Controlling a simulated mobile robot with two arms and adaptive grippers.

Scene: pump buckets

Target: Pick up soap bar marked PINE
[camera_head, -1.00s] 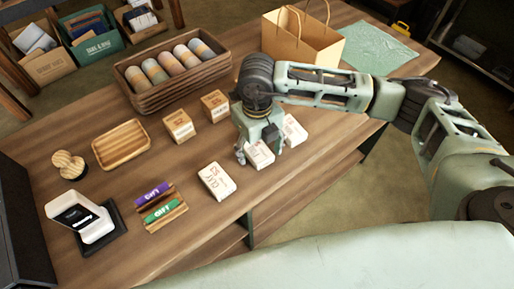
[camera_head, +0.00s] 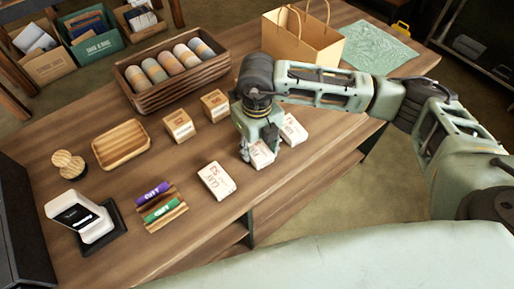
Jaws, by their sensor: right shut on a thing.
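Three small white soap boxes with reddish lettering lie in a slanting row near the table's front edge. The left box (camera_head: 217,181) lies free. The middle box (camera_head: 261,156) is between the fingers of my right gripper (camera_head: 261,149), which comes down from above and is shut on it, hiding part of it. The right box (camera_head: 293,130) lies just beyond the gripper and is partly hidden by it. The lettering is too small to tell which one is marked PINE. My left gripper is not in view.
Two cardboard cubes (camera_head: 179,126) stand behind the boxes. A wooden tray (camera_head: 122,162), a rack with purple and green sticks (camera_head: 174,219), and a basket of rolls (camera_head: 182,97) stand around. A paper bag (camera_head: 297,47) is behind my right arm.

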